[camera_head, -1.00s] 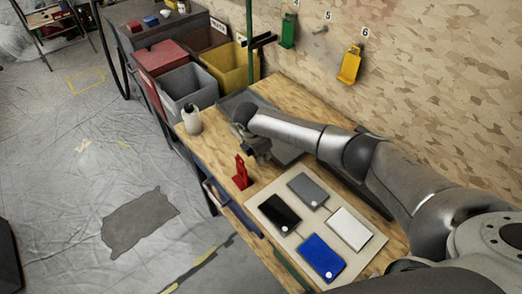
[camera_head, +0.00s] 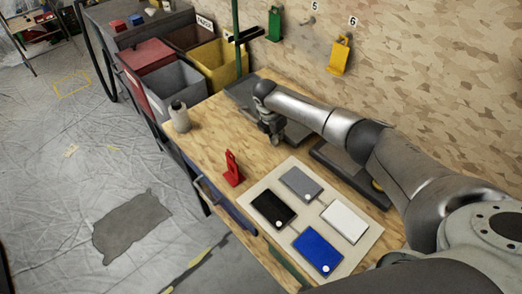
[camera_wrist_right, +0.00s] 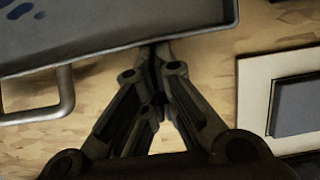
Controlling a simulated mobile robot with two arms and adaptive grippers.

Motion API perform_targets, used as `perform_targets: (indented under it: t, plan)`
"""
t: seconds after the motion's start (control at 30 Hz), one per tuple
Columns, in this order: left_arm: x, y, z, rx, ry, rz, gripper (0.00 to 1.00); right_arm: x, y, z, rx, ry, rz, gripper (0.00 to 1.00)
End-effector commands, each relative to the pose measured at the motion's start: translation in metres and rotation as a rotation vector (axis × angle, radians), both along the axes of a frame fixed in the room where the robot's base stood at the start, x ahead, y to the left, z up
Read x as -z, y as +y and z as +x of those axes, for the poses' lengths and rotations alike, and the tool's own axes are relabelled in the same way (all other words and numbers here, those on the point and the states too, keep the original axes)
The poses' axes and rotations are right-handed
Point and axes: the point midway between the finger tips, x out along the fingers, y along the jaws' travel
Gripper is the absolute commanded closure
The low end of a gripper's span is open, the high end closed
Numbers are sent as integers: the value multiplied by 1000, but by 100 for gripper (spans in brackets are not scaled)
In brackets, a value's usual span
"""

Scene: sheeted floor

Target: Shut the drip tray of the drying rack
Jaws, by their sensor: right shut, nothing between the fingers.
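The drip tray (camera_wrist_right: 130,25) shows in the right wrist view as a dark grey metal tray with a raised rim, a bar handle (camera_wrist_right: 50,105) and dark blue patches inside. In the head view a grey part of it (camera_head: 297,133) shows beside my right arm, which hides much of it. My right gripper (camera_wrist_right: 156,50) is shut and empty, its fingertips at the tray's front rim; whether they touch it I cannot tell. In the head view the right gripper (camera_head: 273,138) is low over the wooden bench. My left gripper is not in view.
A red stand (camera_head: 232,168) and a pale board (camera_head: 292,210) with several flat panels are on the bench nearby. A bottle (camera_head: 179,117) stands at the bench's left edge, beside grey (camera_head: 176,88) and yellow (camera_head: 222,66) bins. Bare wood lies left of the gripper.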

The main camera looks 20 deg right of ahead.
Motion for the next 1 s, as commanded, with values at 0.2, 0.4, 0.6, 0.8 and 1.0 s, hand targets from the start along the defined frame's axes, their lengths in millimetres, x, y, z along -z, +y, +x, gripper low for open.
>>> perform_targets:
  t: [0.2, 0.4, 0.6, 0.8, 1.0]
  plan:
    - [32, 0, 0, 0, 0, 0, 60, 7, -48, 17, 4, -1, 1, 100]
    - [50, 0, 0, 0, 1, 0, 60, 5, -76, 28, 2, -1, 2, 100]
    - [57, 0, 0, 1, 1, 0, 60, 2, -89, 33, -1, 1, 2, 100]
    - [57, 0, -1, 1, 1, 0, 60, 0, -93, 34, -1, -1, 0, 100]
    - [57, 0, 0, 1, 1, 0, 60, -1, -94, 34, 0, -3, -1, 100]
